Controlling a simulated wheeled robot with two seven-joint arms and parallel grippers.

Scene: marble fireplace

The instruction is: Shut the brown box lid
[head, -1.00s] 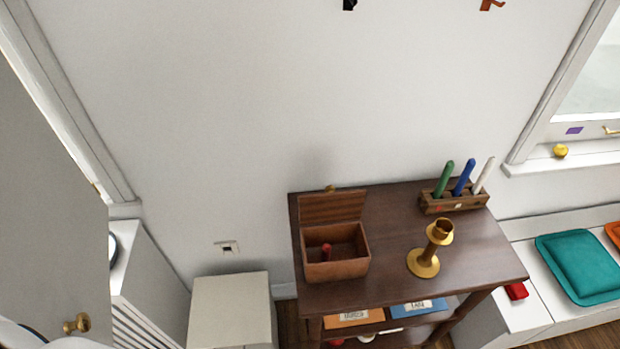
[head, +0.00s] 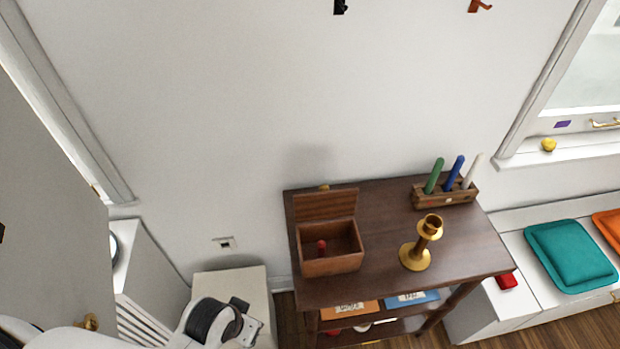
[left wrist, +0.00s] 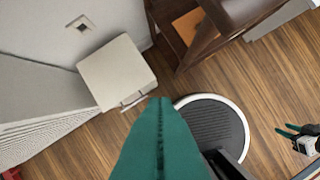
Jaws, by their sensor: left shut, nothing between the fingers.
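The brown wooden box (head: 331,265) stands on the left side of the dark wooden table. Its lid (head: 326,205) is open, raised at the back edge near the wall. A small red object (head: 321,246) is inside the box. My left arm comes in at the bottom left of the head view, below and left of the box, with its fingers not clearly seen there. In the left wrist view my left gripper (left wrist: 160,104) has its teal fingers shut and empty, above the floor. My right gripper (left wrist: 284,130) shows small at the right edge, its fingers seemingly apart.
On the table (head: 385,280) stand a brass candlestick (head: 416,255) and a wooden holder (head: 446,195) with green, blue and white sticks. A white cabinet (head: 228,283) stands left of the table. A bench with a teal cushion (head: 570,256) is at right.

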